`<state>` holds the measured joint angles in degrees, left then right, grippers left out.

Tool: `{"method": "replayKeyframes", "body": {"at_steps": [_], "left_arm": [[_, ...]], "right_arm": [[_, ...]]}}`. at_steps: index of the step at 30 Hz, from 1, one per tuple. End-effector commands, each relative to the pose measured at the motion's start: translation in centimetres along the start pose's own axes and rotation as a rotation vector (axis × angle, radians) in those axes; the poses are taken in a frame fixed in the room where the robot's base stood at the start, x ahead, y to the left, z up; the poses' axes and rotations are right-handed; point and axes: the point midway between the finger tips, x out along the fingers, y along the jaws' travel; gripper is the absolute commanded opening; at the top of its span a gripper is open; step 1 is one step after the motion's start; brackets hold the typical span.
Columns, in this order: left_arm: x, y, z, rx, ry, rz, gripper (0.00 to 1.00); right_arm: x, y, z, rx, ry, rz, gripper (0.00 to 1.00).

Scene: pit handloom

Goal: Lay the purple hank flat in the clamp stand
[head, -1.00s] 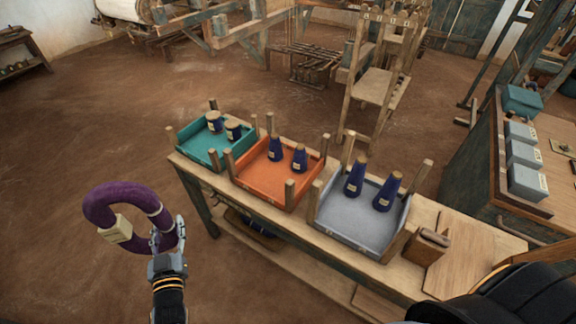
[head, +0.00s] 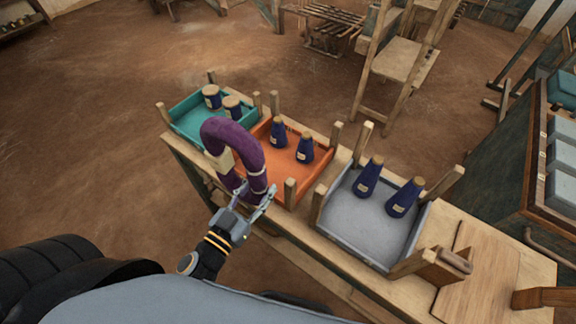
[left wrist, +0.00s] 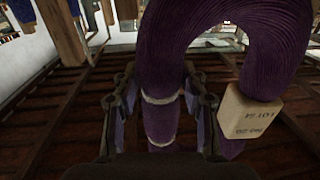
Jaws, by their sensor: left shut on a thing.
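The purple hank (head: 249,152) is a thick looped ring with pale ties and a cream tag (head: 220,160). My left gripper (head: 257,198) is shut on the lower part of its loop and holds it raised, in front of the orange tray in the head view. In the left wrist view the hank (left wrist: 225,35) arches up from between the fingers, and its tag (left wrist: 250,112) hangs at the right with printed letters. A small wooden block with a rounded bar (head: 447,263) stands on the bench; I cannot tell whether it is the clamp stand. My right gripper is out of view.
A wooden frame (head: 405,60) stands behind.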

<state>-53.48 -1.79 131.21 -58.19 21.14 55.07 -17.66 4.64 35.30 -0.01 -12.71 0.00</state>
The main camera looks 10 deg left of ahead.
Motion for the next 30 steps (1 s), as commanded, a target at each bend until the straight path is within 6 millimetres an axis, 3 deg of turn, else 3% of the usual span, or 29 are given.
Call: {"method": "replayKeyframes", "body": {"at_steps": [1, 5, 11, 14, 16, 21, 24, 27, 30], "left_arm": [[-1.1, 1.0, 0.2, 0.002, -0.003, 0.041, 0.06], [-2.5, 2.6, -0.5, 0.002, 0.0, 0.104, 0.06], [-2.2, 2.2, 0.0, 0.006, 0.005, 0.113, 0.06], [-1.4, 1.0, 1.0, 0.009, 0.004, 0.119, 0.06], [-0.7, 0.0, 0.5, 0.004, 0.004, 0.116, 0.06], [1.4, -3.4, 1.7, 0.009, 0.002, 0.109, 0.06], [2.8, -5.5, 3.9, 0.009, 0.002, 0.108, 0.06], [3.6, -6.8, 6.7, 0.007, 0.003, 0.108, 0.06], [4.3, -7.8, 8.0, 0.006, 0.003, 0.107, 0.06]], "right_arm": [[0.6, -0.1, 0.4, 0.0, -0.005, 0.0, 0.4], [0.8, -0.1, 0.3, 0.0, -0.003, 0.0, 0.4], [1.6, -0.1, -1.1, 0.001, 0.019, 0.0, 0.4], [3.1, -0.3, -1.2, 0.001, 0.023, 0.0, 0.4], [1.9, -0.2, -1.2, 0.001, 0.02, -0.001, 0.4], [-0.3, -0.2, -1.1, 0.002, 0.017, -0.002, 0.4], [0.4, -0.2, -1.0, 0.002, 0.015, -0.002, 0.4], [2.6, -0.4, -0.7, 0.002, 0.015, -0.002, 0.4], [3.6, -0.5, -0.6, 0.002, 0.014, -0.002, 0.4]]}}
